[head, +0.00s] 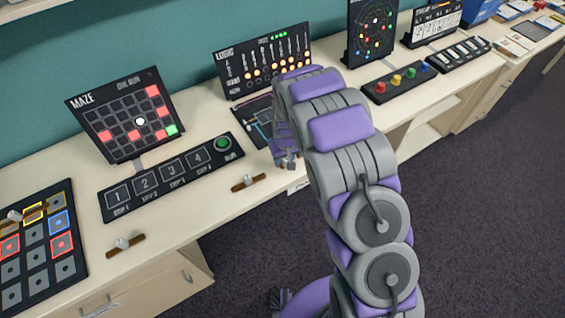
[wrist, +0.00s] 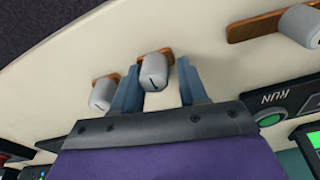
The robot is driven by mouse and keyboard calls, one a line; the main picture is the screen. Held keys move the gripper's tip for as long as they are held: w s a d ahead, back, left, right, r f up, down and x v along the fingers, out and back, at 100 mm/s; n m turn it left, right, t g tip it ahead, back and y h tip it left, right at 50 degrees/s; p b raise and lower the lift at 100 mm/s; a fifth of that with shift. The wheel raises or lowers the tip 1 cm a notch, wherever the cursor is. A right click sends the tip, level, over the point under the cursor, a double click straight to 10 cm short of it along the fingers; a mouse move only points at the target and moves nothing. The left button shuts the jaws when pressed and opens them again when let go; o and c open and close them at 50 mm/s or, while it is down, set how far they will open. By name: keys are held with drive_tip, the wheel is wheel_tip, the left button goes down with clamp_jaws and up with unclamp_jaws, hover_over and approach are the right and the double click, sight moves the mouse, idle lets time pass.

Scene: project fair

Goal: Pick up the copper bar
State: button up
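My gripper (wrist: 158,66) is open, its two blue-grey fingers pointing down at the table. Between the fingers is a grey cylinder (wrist: 153,75) with a dark slot mark, on a short copper-brown bar (wrist: 159,54). I see no finger closed on it. A second grey cylinder (wrist: 102,95) with a brown bar behind it is just left of the left finger. A longer brown bar (wrist: 255,27) with a grey cylinder is at the upper right. In the head view my gripper (head: 287,162) is over the table's front edge, largely hiding what is under it.
In the head view two brown bars with grey cylinders lie near the front edge, one right of the step panel (head: 170,178) and another (head: 125,245) farther left. The maze board (head: 124,112) and logic board (head: 264,62) stand behind. The white table (head: 215,215) has bare strips between panels.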

drive_tip(key=shift+s+a+f, duration=0.1)
drive_tip(key=shift+a, duration=0.05)
drive_tip(key=c, duration=0.3)
drive_tip(key=shift+s+a+f, duration=0.1)
drive_tip(key=shift+a, duration=0.75)
drive_tip(key=c, duration=0.3)
drive_tip(key=shift+d, duration=0.15)
drive_tip(key=shift+c, duration=0.2)
